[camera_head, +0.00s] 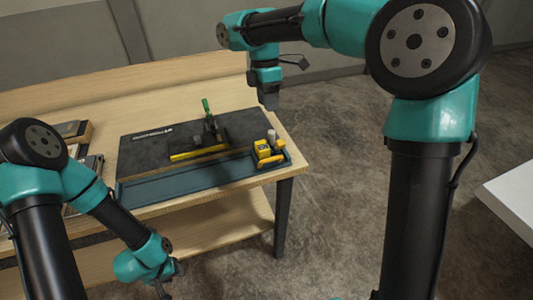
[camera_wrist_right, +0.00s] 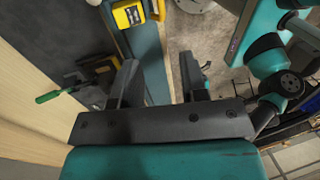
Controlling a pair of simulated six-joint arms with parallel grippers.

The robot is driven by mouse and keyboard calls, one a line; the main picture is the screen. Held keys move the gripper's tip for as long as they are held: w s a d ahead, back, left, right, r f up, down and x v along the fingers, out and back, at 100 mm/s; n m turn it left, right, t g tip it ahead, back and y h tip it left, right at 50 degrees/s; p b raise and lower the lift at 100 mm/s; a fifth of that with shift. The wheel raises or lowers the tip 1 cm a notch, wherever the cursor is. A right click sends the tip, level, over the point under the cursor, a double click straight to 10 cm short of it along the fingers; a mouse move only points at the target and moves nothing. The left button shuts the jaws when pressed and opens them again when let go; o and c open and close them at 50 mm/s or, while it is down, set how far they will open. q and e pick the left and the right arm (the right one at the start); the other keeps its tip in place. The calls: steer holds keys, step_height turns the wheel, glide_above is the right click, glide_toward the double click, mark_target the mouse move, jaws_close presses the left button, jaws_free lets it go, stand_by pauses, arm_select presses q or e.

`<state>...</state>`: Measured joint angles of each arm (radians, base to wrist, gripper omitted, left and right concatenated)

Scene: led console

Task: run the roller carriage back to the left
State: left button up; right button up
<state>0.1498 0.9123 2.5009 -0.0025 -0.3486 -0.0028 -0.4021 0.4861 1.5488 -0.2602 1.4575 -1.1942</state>
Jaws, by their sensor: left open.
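The yellow roller carriage (camera_head: 268,151) with a grey roller sits at the right end of the long blue-grey tray (camera_head: 190,183) along the front of the table. In the right wrist view the carriage (camera_wrist_right: 128,14) shows at the top, beyond the fingers. My right gripper (camera_head: 269,101) hangs above the table's back right corner, behind the carriage and apart from it. Its two fingers (camera_wrist_right: 163,85) stand apart with nothing between them. My left gripper (camera_head: 168,284) is low in front of the table, away from the tray, open and empty.
A black panel (camera_head: 145,151) behind the tray carries a green-handled lever (camera_head: 206,107) and a yellow-edged bar (camera_head: 198,152). Dark and wooden items (camera_head: 75,130) lie on the table's left. The tray left of the carriage looks clear. A white surface (camera_head: 510,200) stands at far right.

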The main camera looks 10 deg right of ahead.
glide_toward(272, 154)
steer(key=s+f, duration=0.1)
steer(key=s, duration=0.1)
steer(key=s+f, duration=0.2)
steer(key=s+a+f, duration=0.1)
steer(key=s+f, duration=0.1)
steer(key=shift+s, duration=0.2)
stand_by(0.3)
jaws_close()
stand_by(0.5)
